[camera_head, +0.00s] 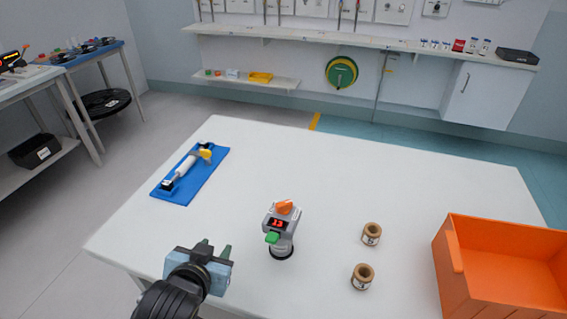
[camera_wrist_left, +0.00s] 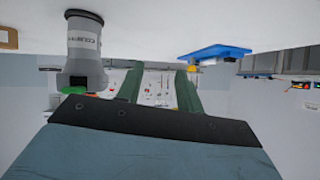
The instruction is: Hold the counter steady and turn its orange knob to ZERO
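The grey counter (camera_head: 279,247) stands upright on the white table, on a round dark base. Its orange knob (camera_head: 285,207) sits on top, above a red lit display (camera_head: 279,223) that seems to read 13. A green part (camera_head: 272,238) sticks out at its front. My left gripper (camera_head: 215,247) is left of the counter, apart from it, with its green fingers spread and empty. The left wrist view is upside down; the counter (camera_wrist_left: 85,45) shows there beside the open fingers (camera_wrist_left: 158,84), its knob hidden. My right gripper is not in view.
A blue board (camera_head: 203,177) with a white cylinder and yellow handle lies at the table's back left. Two small brown spools (camera_head: 372,234) (camera_head: 363,276) stand right of the counter. An orange crate (camera_head: 449,262) fills the right. The table's middle back is clear.

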